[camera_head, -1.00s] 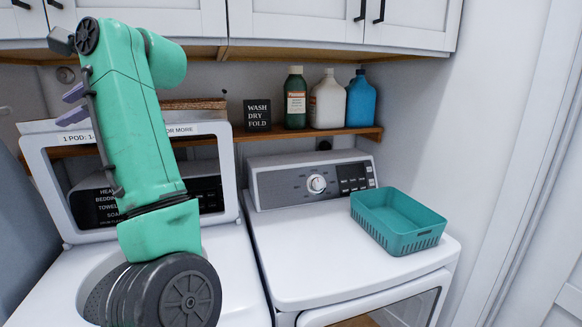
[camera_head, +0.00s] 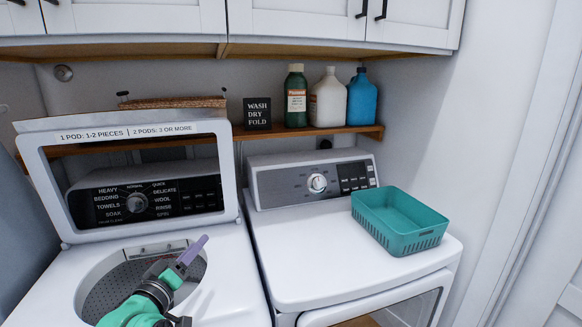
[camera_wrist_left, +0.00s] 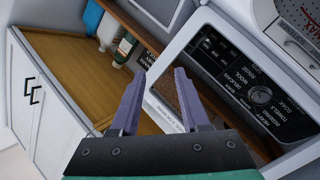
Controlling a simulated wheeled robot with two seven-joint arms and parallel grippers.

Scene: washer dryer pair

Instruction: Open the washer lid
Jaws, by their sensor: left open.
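The washer (camera_head: 225,275) is a white top-loader at the left of the head view. Its lid (camera_head: 29,160), a white frame with a clear window, stands raised, and its tub opening (camera_head: 105,283) is uncovered. The lid's frame also shows in the left wrist view (camera_wrist_left: 170,58). My left gripper (camera_head: 189,245) is low in the head view, in front of the raised lid and over the tub opening as seen there. Its purple fingers are apart and empty in the left wrist view (camera_wrist_left: 156,84). My right gripper is not in view.
The dryer (camera_head: 340,255) stands to the right with a teal basket (camera_head: 400,240) on top. A wooden shelf (camera_head: 350,132) behind holds bottles (camera_head: 327,100) and a black sign (camera_head: 257,114). White cabinets (camera_head: 290,20) hang above. The dryer top's front is clear.

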